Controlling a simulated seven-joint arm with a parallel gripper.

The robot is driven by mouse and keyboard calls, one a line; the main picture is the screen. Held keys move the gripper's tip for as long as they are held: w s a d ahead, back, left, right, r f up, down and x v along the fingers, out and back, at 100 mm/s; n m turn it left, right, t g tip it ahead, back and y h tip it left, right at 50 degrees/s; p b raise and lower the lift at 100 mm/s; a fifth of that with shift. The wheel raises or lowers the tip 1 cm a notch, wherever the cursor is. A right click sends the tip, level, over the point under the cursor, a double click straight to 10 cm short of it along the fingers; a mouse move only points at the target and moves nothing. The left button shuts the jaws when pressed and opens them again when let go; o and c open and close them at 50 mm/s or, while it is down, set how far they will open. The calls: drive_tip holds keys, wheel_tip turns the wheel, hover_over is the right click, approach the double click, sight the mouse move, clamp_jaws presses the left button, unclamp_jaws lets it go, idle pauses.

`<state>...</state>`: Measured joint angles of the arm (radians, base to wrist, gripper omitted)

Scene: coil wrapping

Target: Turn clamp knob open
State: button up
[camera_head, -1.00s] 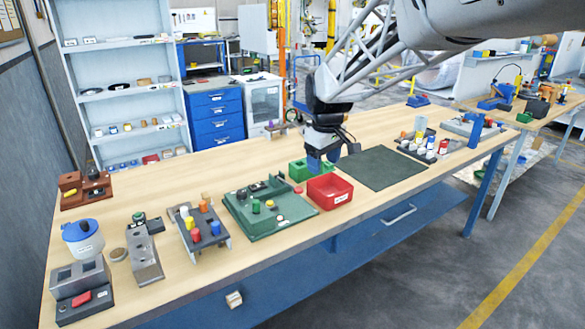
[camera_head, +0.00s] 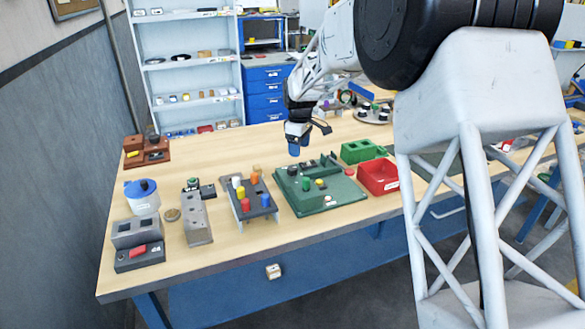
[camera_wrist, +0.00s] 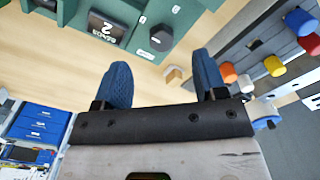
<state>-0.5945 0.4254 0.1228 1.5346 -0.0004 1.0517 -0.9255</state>
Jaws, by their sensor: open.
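My gripper (camera_head: 298,145) is open and empty, with two blue fingertips. In the head view it hangs above the table, behind the left back part of a green fixture (camera_head: 338,202). The fixture carries several small knobs and dark parts. In the wrist view, the spread fingers of my gripper (camera_wrist: 163,75) have only bare table between them. A black faceted knob (camera_wrist: 160,38) on the green fixture shows just beyond the fingertips, apart from them. A black panel marked 2 (camera_wrist: 108,27) sits beside it. I cannot tell for sure which knob is the clamp knob.
A rack of coloured pegs (camera_head: 253,211) stands left of the fixture. A red bin (camera_head: 378,178) and green bin (camera_head: 356,152) stand to its right. The table (camera_head: 225,148) behind the rack is mostly clear.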

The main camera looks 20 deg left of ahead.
sight(292, 168)
drive_tip(key=shift+w+a+f+n, duration=0.15)
drive_tip(key=shift+a+f, duration=0.25)
drive_tip(key=shift+a, duration=0.3)
drive_tip(key=shift+w+a+f+n, duration=0.15)
drive_tip(key=shift+a+f, duration=0.2)
drive_tip(key=shift+a, duration=0.3)
drive_tip(key=shift+s, duration=0.1)
drive_tip(key=shift+f, duration=3.9)
drive_tip(key=shift+c, duration=0.4)
drive_tip(key=c, duration=0.8)
drive_tip(key=shift+c, duration=0.2)
